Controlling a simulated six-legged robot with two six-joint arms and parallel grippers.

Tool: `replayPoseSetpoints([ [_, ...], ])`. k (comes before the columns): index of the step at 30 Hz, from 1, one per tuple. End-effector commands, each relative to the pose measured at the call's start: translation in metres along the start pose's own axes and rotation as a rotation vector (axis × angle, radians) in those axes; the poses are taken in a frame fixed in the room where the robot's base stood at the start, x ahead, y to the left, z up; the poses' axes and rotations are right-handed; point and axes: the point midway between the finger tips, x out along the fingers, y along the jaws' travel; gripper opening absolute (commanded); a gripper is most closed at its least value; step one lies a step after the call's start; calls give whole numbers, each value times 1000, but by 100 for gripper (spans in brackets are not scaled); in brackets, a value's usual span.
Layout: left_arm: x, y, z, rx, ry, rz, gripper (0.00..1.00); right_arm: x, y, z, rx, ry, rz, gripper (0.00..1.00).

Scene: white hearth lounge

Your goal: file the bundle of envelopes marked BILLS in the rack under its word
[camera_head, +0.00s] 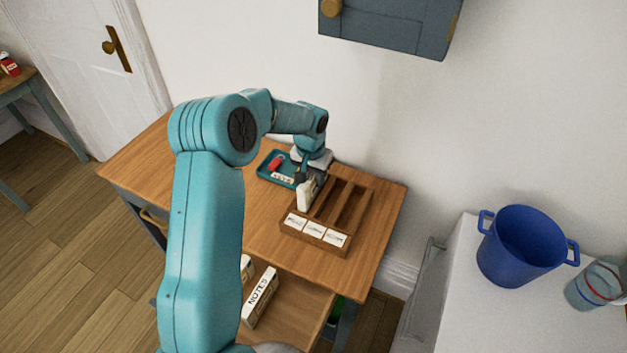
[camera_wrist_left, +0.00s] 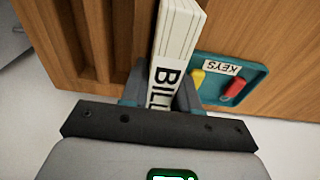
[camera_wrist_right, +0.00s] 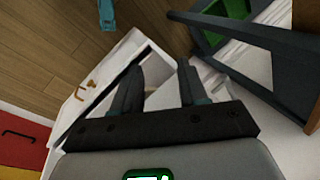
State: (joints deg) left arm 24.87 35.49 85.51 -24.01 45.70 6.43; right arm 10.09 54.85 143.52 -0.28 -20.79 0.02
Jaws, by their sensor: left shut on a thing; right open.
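The white bundle of envelopes (camera_head: 305,196) is upright in my left gripper (camera_head: 310,175), at the left side of the wooden rack (camera_head: 316,247). The left wrist view shows the bundle (camera_wrist_left: 180,35) with black letters reading BILL, the end hidden, between the shut fingers (camera_wrist_left: 160,95). The rack (camera_wrist_left: 72,40) lies just left of it there. I cannot tell whether the bundle's lower edge is inside a slot. The rack has several long dividers and three white labels in front, too small to read. My right gripper (camera_wrist_right: 158,85) is open and empty, away from the rack.
A teal tray marked KEYS (camera_head: 263,171), with a red item in it, sits left of the rack on the table (camera_head: 265,225). A bundle marked NOTES (camera_head: 260,297) lies lower, below the tabletop. A blue tub (camera_head: 520,248) stands right. A grey cupboard (camera_head: 385,25) hangs above.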

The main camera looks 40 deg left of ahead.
Motion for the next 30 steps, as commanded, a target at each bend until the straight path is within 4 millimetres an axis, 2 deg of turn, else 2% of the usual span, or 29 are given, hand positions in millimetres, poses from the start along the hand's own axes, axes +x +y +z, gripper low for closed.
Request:
replayPoseSetpoints([
  [3,18,-1,2,0,-3,-1,0,-4,-1,0,0,0,0,43],
  [5,23,-1,2,0,-1,-1,0,-4,-1,0,0,0,0,43],
  [16,29,-1,2,0,0,-1,0,1,0,0,0,0,0,43],
  [17,28,-1,2,0,0,-1,36,0,0,0,0,0,0,43],
  [18,27,-1,2,0,0,-1,49,-1,0,0,0,0,0,43],
  [19,27,-1,2,0,0,-1,55,-1,0,0,0,0,0,43],
  [30,21,-1,1,0,2,-1,55,-4,-1,0,0,0,0,43],
])
